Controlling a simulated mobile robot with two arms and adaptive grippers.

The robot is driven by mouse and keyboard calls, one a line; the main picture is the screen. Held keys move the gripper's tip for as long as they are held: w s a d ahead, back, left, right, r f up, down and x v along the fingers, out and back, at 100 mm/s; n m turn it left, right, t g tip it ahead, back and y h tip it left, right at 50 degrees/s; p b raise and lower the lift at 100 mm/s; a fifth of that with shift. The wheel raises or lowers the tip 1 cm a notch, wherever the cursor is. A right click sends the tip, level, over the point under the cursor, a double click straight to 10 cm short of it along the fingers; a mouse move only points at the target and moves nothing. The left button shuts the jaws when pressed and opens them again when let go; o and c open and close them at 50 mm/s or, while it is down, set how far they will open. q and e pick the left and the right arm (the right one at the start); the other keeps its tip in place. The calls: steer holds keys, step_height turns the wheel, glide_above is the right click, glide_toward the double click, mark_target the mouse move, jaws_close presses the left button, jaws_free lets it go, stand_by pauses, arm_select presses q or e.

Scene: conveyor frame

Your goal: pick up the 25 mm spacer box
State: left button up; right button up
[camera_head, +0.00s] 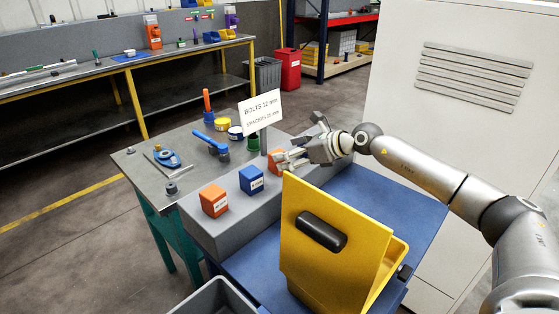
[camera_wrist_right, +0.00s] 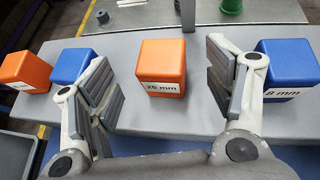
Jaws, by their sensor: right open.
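The orange box (camera_wrist_right: 163,65) labelled what looks like "25 mm" stands upright on a grey ledge, between the open fingers of my right gripper (camera_wrist_right: 160,82) in the right wrist view. Gaps show on both sides, so the fingers do not touch it. In the head view this orange box (camera_head: 274,160) is partly hidden by my right gripper (camera_head: 283,161), which is at the ledge's far end. My left gripper is not in view.
A blue box (camera_wrist_right: 288,62) stands close to the right finger; another blue box (camera_wrist_right: 72,66) and an orange box (camera_wrist_right: 25,70) stand left. A sign (camera_head: 261,112) rises behind the ledge (camera_head: 235,219). A yellow panel (camera_head: 325,250) stands in front, on the blue surface (camera_head: 385,200).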

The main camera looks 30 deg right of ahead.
steer(key=shift+x, duration=1.55)
steer(key=shift+d, duration=0.1)
steer(key=c, duration=1.3)
steer(key=shift+c, duration=0.2)
